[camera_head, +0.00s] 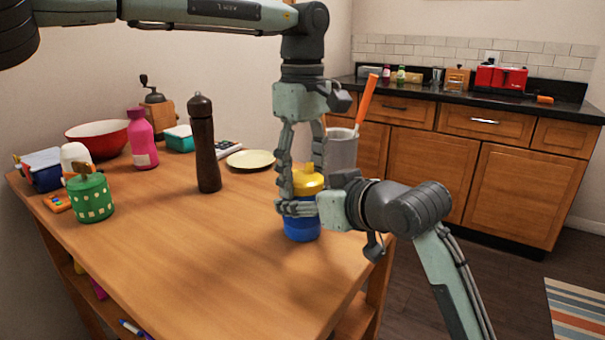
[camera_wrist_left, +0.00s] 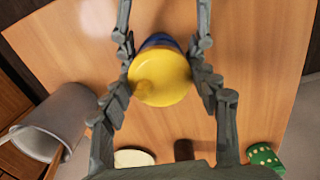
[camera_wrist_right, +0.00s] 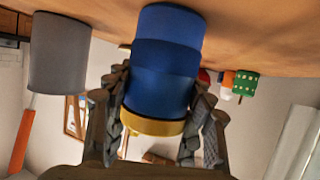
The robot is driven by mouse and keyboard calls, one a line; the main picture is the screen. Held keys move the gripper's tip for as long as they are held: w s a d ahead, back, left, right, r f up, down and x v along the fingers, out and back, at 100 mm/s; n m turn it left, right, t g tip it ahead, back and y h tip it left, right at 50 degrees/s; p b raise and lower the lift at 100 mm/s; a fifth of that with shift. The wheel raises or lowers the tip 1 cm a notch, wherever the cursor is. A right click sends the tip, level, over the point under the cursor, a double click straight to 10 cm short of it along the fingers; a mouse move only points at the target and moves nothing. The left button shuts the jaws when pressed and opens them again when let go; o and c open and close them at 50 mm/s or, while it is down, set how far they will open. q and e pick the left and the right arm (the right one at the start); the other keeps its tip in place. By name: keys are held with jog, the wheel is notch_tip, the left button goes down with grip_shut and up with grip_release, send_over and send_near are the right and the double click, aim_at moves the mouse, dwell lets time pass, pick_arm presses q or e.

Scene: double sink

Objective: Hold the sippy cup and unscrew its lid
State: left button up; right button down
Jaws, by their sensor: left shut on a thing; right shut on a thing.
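The sippy cup stands upright on the wooden table near its right edge, with a blue body (camera_head: 302,230) and a yellow lid (camera_head: 308,183). My left gripper (camera_head: 303,180) points down from above, shut on the lid. In the left wrist view, the round lid (camera_wrist_left: 160,77) with its spout sits between the fingers. My right gripper (camera_head: 300,207) reaches in from the right, shut on the blue body below the lid. In the right wrist view, the body (camera_wrist_right: 165,65) appears upside down between the fingers. My grippers hide part of the cup in the head view.
A grey container (camera_head: 342,150) with an orange-handled utensil stands close behind the cup. A dark pepper mill (camera_head: 204,145), a cream plate (camera_head: 250,160), a pink bottle (camera_head: 142,140) and a green jar (camera_head: 90,198) stand farther left. The table front (camera_head: 210,265) is clear.

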pick_arm(q)
jog(key=o, duration=1.3)
jog(key=shift+r, duration=2.25)
jog(key=shift+c, duration=0.4)
jog(key=shift+d+r+m, duration=0.2)
jog(key=shift+r+m, duration=0.9)
jog(key=shift+m, duration=0.1)
jog(key=shift+a+r+m, duration=0.15)
jog(key=shift+r+m, duration=0.2)
jog(key=shift+m, duration=0.15)
notch_tip(320, 180, down, 8)
jog(key=shift+r, duration=0.25)
